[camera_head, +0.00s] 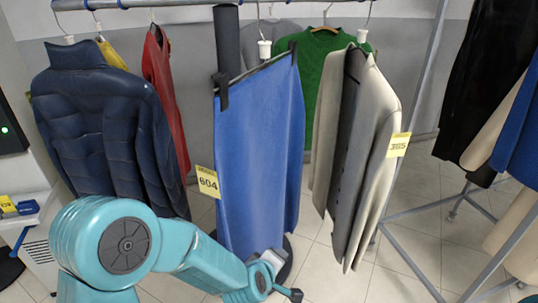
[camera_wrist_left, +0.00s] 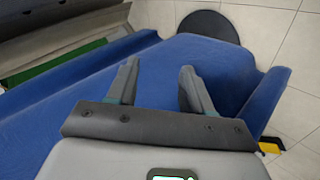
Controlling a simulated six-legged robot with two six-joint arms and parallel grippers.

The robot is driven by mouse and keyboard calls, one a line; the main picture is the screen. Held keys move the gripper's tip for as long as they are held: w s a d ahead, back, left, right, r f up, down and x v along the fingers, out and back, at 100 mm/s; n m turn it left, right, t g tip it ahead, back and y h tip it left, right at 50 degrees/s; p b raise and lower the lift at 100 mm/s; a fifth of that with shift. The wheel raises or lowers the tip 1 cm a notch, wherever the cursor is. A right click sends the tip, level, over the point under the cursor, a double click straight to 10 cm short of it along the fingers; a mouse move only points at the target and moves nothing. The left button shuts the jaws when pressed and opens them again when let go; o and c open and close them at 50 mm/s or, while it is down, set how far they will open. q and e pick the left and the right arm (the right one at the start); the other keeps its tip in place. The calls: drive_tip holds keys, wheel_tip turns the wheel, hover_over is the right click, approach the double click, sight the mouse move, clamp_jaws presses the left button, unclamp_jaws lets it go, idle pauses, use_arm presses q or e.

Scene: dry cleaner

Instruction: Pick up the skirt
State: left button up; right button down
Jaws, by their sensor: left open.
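The blue skirt (camera_head: 262,150) hangs from a clip hanger on the rail, held by black clips at its top corners. A yellow tag (camera_head: 208,182) reading 604 is at its left edge. My left gripper (camera_head: 284,276) is low in front of the skirt, near its hem. In the left wrist view my left gripper (camera_wrist_left: 160,68) is open, with its two fingers apart and nothing gripped. The blue skirt (camera_wrist_left: 75,110) fills much of that view behind the fingers; I cannot tell whether they touch it. My right gripper is not in view.
A dark blue puffer jacket (camera_head: 95,115) and a red garment (camera_head: 160,80) hang to the left. A cream jacket (camera_head: 375,130) with tag 365 (camera_head: 399,144) hangs close on the right, before a green sweater (camera_head: 320,50). The rail (camera_head: 140,3) runs above. Tiled floor (camera_head: 400,270) shows at lower right.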

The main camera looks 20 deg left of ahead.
use_arm(q)
drive_tip(key=w+r+n+t+y, duration=0.1)
drive_tip(key=w+r+n+t, duration=0.15)
drive_tip(key=r, duration=0.55)
drive_tip(key=w+r+n+t, duration=0.1)
drive_tip(key=r+n, duration=0.3)
drive_tip(key=r, duration=0.4)
drive_tip(key=w+r+n+t+y, duration=0.1)
drive_tip(key=w+r+n+t, duration=0.15)
drive_tip(key=r, duration=0.55)
drive_tip(key=n+t+y+p, duration=0.2)
drive_tip(key=n+y, duration=0.1)
drive_tip(key=n, duration=1.4)
approach(265, 46)
drive_tip(key=p+x, duration=0.2)
drive_tip(key=x, duration=0.2)
drive_tip(key=shift+w+a+f+p, duration=0.1)
drive_tip(key=shift+w+a+p, duration=0.15)
drive_tip(key=shift+p, duration=0.05)
drive_tip(key=p+x, duration=0.2)
drive_tip(key=x, duration=0.2)
drive_tip(key=shift+w, duration=0.65)
drive_tip(key=shift+s, duration=0.2)
clamp_jaws()
